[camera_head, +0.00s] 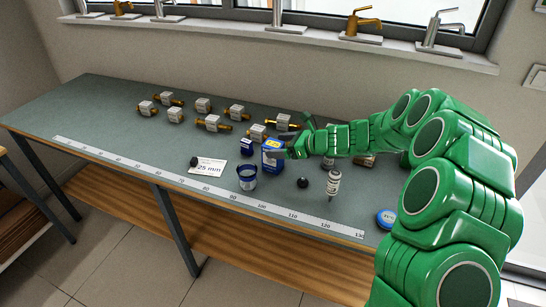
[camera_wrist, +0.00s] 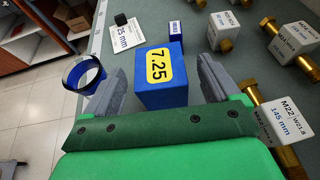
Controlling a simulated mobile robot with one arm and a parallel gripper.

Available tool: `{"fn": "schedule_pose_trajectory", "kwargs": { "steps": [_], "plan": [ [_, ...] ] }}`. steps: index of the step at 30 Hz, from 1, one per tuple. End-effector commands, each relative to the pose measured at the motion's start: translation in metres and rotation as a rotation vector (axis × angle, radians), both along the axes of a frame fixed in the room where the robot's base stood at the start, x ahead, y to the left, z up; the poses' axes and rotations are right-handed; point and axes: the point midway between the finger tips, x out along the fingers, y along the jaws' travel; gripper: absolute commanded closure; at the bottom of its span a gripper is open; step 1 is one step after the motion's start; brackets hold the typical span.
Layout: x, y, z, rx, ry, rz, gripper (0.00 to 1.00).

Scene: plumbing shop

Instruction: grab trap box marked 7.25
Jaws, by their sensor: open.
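The trap box (camera_wrist: 160,88) is a blue box with a yellow label reading 7.25 on its top. In the wrist view it stands between the two fingers of my gripper (camera_wrist: 162,85). The fingers are open, one on each side of the box, and a gap shows on the right; the left finger is close to it. In the head view the box (camera_head: 271,158) stands on the grey-green table, right at the end of my green arm. My gripper (camera_head: 285,147) partly hides its right side there.
A blue cup (camera_head: 247,177) and a smaller blue box (camera_head: 246,146) stand close by. Brass fittings with white labelled blocks (camera_head: 213,122) fill the back. A 25 mm card (camera_head: 207,169), a dark knob (camera_head: 303,183) and a small bottle (camera_head: 333,184) are near. A ruler strip (camera_head: 200,186) runs along the front.

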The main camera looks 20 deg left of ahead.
Motion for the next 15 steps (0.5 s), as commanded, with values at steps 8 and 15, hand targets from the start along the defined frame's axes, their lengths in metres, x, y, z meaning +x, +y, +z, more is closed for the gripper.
{"fn": "schedule_pose_trajectory", "kwargs": {
  "steps": [8, 15],
  "plan": [
    [0.002, 0.033, -0.012, -0.001, 0.002, 0.001, 0.11],
    [0.003, 0.043, -0.016, 0.000, 0.000, 0.000, 0.11]
  ]
}}
